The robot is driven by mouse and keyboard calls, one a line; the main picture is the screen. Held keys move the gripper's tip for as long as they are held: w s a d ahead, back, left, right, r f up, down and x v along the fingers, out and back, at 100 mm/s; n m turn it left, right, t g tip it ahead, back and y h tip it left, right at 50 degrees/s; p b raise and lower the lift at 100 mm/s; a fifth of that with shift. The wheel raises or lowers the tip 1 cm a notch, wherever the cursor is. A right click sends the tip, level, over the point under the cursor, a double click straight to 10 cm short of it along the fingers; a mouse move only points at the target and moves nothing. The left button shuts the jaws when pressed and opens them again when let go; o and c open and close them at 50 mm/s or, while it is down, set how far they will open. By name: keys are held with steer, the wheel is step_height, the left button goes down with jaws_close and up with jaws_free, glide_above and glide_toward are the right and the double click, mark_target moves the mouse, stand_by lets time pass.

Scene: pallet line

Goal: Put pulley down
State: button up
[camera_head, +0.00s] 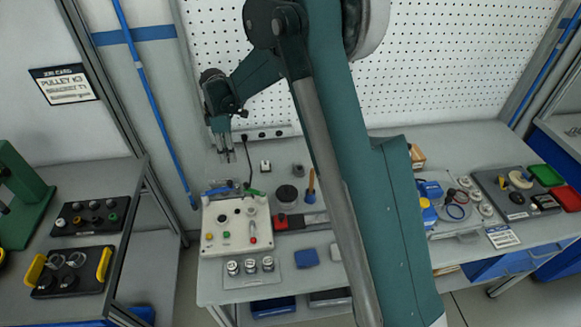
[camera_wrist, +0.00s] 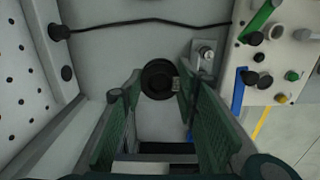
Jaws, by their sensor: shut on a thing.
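My gripper (camera_head: 228,155) hangs over the back left of the middle bench, in front of the white pegboard. In the wrist view, my gripper (camera_wrist: 159,76) has its two green fingers on either side of a dark round pulley (camera_wrist: 158,82) at the fingertips. The pulley looks black with a darker middle. It sits between the fingertips above a pale grey surface. In the head view the pulley is too small to make out clearly, and its height above the bench cannot be told.
A white control box (camera_head: 225,240) stands in front of my gripper. A black cable (camera_wrist: 150,22) crosses behind the pulley, and a metal fitting (camera_wrist: 205,55) lies to its right. The pegboard (camera_head: 440,60) rises behind. Dark trays (camera_head: 62,290) with parts stand on the left bench.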

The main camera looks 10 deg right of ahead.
steer(key=shift+f, duration=3.1)
steer(key=shift+f, duration=1.9)
steer(key=shift+f, duration=0.15)
steer(key=o, duration=0.9)
steer(key=shift+r, duration=0.25)
step_height(320, 180, up, 12)
steer(key=shift+f, duration=0.1)
